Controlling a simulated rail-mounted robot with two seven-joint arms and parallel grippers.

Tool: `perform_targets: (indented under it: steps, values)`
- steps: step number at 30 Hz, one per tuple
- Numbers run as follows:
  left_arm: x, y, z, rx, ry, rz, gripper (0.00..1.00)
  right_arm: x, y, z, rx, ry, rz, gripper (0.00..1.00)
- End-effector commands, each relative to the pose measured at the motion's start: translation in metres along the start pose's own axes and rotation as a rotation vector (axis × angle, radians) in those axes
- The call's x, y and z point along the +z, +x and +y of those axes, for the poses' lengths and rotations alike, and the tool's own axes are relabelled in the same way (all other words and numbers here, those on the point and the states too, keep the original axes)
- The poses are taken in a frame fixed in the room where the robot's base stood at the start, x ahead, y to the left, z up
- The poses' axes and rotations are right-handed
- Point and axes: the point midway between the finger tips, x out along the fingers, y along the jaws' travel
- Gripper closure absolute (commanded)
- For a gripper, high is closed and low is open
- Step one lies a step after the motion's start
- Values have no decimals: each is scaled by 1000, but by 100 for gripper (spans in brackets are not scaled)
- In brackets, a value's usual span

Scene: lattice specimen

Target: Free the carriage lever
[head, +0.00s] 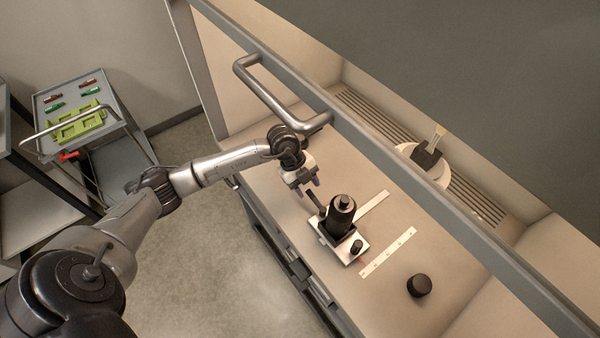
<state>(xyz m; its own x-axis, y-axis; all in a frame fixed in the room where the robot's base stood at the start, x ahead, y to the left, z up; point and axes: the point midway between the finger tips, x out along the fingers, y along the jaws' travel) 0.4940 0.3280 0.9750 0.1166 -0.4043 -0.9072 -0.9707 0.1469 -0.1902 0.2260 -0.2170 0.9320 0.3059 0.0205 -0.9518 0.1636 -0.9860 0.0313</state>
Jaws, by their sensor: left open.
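A small device stands on the bench inside the hood, with a black cylinder (341,212) upright on a dark carriage block over a white base (329,241). A dark flat bar (315,202), which looks like the carriage lever, sticks up at the block's upper left side. My left gripper (303,191) is open and empty, just up and left of this bar, its purple-tipped fingers pointing down towards it. I cannot tell whether a fingertip touches the bar. A white strip (373,205) extends from behind the cylinder. My right gripper is not in view.
A white scale strip (387,252) and a black round knob (419,287) lie right of the device. The raised sash with its handle (285,100) crosses above my left wrist. A white round stand (412,152) is at the back. A trolley (78,99) stands far left.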

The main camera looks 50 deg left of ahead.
Motion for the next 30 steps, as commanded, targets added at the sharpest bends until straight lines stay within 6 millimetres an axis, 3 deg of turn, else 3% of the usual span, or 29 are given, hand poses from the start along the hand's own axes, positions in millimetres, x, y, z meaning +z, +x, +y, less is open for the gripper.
perform_targets:
  steps: [3, 10, 25, 30]
  values:
    - [0, 19, 0, 1, 0, 2, 52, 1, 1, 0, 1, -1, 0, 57]
    - [0, 40, 0, -1, 0, 1, 52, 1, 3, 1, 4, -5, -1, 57]
    - [0, 47, 0, 0, 1, 0, 52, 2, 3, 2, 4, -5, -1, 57]
    - [0, 47, 0, -1, 1, 1, 69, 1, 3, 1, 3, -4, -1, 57]
